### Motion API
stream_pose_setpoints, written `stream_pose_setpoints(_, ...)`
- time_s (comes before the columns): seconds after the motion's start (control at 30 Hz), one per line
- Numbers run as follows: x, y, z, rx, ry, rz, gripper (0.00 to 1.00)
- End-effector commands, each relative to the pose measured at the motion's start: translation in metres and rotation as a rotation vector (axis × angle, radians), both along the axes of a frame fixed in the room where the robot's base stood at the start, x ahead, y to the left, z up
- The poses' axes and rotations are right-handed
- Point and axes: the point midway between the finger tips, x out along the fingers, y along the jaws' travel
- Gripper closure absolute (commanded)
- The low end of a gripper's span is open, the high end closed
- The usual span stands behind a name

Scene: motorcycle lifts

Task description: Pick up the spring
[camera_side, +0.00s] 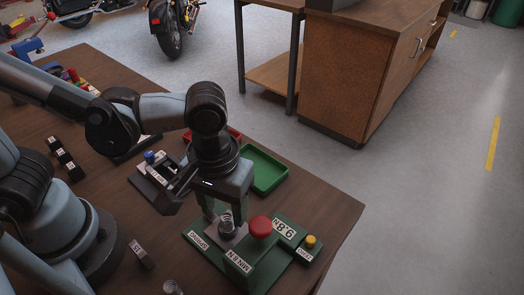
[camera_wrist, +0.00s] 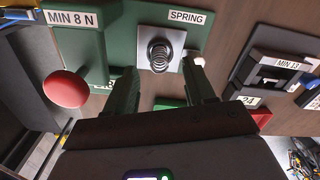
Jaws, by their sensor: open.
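A dark coiled spring (camera_side: 227,222) stands upright on a pale metal square plate of the green test fixture (camera_side: 275,262), by the label "SPRING". It also shows in the wrist view (camera_wrist: 160,54), near the plate's middle. My gripper (camera_side: 226,208) is over it, pointing down. In the wrist view, my open gripper (camera_wrist: 160,76) has one green finger on each side of the spring's line, with visible gaps; the fingers do not touch it there. I cannot tell how far down the fingertips reach. A second spring-like coil (camera_side: 172,287) is cut off at the side view's bottom edge.
The fixture has a red knob (camera_side: 260,227), a yellow button (camera_side: 310,241) and a "9.8 N" readout (camera_side: 285,229). Behind are a green tray (camera_side: 262,170) and a dark device (camera_side: 157,177). Several small black blocks (camera_side: 66,160) lie at left. The table's right edge is near.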

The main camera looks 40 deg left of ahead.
Motion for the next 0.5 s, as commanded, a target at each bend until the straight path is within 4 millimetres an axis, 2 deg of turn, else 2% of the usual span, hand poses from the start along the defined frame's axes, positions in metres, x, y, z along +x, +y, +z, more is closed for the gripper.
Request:
stream_pose_setpoints(0.23, 0.002, -0.001, -0.025, -0.001, -0.001, 0.000, 0.46)
stream_pose_setpoints(0.5, 0.002, -0.001, -0.034, -0.001, -0.001, 0.000, 0.46)
